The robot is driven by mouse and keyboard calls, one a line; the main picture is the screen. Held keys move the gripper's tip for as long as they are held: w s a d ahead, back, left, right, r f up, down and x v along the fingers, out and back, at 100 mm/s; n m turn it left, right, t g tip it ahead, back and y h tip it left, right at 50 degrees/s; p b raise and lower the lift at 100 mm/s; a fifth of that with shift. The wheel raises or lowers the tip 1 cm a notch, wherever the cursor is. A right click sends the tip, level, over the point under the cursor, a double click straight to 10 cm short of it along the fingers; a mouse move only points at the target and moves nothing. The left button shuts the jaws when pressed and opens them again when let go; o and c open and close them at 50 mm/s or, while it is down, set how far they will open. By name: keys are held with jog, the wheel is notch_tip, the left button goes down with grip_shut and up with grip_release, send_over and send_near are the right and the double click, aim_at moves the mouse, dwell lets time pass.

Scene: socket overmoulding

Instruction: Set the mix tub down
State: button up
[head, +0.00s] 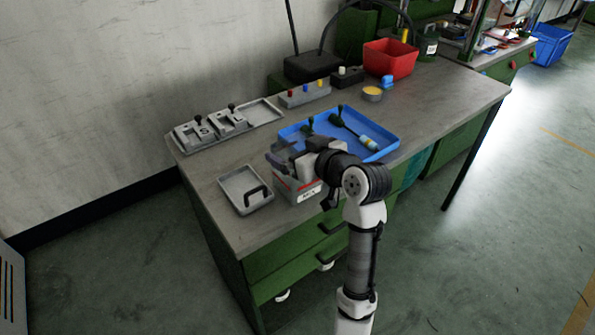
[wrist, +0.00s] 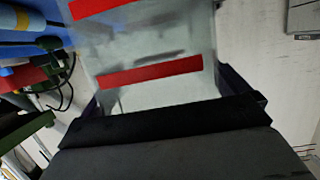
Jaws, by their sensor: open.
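The mix tub (head: 307,193) is a pale, cloudy box with red bands and a dark label. In the head view it stands at the front of the grey bench, between a small grey tray and a blue tray. It fills the upper middle of the wrist view (wrist: 150,52). My gripper (head: 298,160) is at the tub's upper part, and my arm hides part of it. The jaws are open, with dark fingers on both sides of the tub in the wrist view. The tub's base appears to rest on the bench top, though contact is partly hidden.
The grey tray (head: 230,184) with a black handle lies left of the tub. The blue tray (head: 388,123) behind holds dark-handled tools and a bottle. Grey fixtures (head: 212,126) stand along the back left. A red bin (head: 390,59) stands farther back. The bench's right part (head: 450,92) is clear.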

jog(key=shift+c, duration=0.3)
jog(key=c, duration=1.2)
jog(key=shift+r, duration=0.1)
